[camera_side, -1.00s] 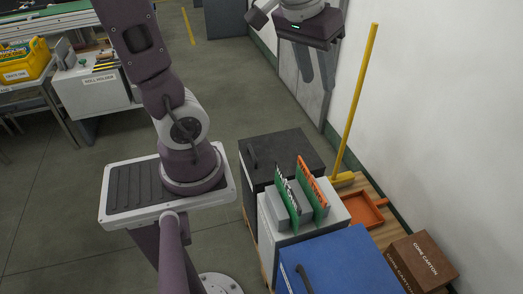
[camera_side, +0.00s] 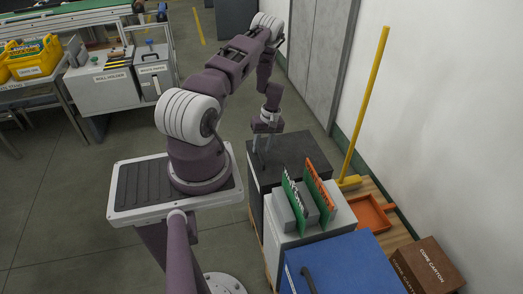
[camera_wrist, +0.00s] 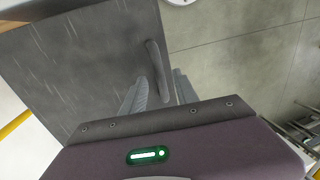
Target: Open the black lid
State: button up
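The black lid (camera_side: 298,154) is the flat, closed top of a black box on the right side of the side view. It also fills the left of the wrist view (camera_wrist: 80,70), with scratch-like marks. Its dark bar handle (camera_wrist: 155,58) runs along one edge. My gripper (camera_wrist: 161,84) points down over that edge, its two grey fingers apart, one on each side of the handle's near end. In the side view my gripper (camera_side: 261,146) is low at the lid's left edge. I cannot tell whether a finger touches the handle.
A light grey box (camera_side: 292,240) with green and orange card holders stands beside the black one, then a blue-lidded box (camera_side: 345,265). A yellow broom (camera_side: 366,105), an orange dustpan (camera_side: 370,212) and a brown carton (camera_side: 428,265) are on the right. Floor left of the lid is clear.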

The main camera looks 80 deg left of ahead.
notch_tip(320, 180, down, 2)
jog(key=shift+s, duration=0.15)
jog(key=shift+c, duration=0.3)
grip_shut()
dwell(1.1)
